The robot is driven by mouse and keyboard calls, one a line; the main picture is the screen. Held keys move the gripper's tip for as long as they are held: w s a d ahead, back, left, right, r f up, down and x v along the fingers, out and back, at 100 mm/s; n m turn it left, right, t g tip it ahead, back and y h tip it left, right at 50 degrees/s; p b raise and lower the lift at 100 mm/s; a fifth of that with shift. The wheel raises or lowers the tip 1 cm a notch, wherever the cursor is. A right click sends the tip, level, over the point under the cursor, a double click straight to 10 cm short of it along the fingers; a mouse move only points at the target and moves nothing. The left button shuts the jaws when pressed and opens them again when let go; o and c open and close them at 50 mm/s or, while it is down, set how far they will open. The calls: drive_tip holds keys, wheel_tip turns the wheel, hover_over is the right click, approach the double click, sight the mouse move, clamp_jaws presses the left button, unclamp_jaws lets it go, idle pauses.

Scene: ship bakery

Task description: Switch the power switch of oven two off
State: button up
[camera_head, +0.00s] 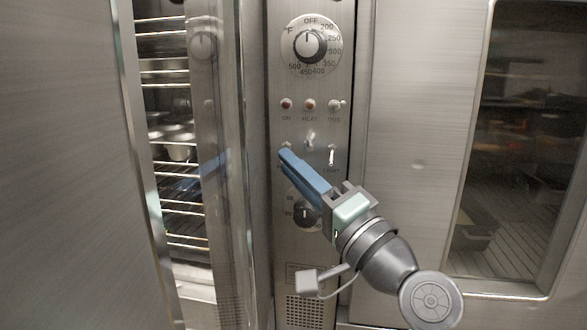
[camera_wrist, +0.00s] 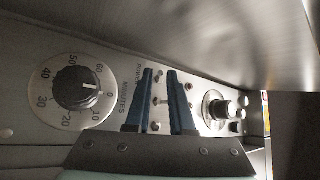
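The oven's steel control panel (camera_head: 280,240) stands upright in the middle of the head view. My gripper (camera_head: 284,155) reaches up and left to it, its blue fingertips at the left end of the lower toggle row. The power switch (camera_wrist: 158,72) shows as a small toggle beside the POWER lettering in the wrist view. There, my gripper (camera_wrist: 160,72) has its two fingers apart, with the toggle in the gap between the tips and nothing clamped. Contact cannot be told. In the head view the fingers largely hide this switch.
A middle toggle (camera_head: 309,138) and a light toggle (camera_head: 332,154) stand to its right. The temperature knob (camera_head: 310,46) is above; the minutes timer knob (camera_head: 305,212) is below, partly behind my gripper. An open oven door (camera_head: 70,170) and lit racks are left; a closed door (camera_head: 415,120) is right.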

drive_tip(key=b+v, duration=0.2)
drive_tip(key=v, duration=1)
drive_tip(key=shift+s, duration=0.2)
drive_tip(key=shift+d, duration=0.2)
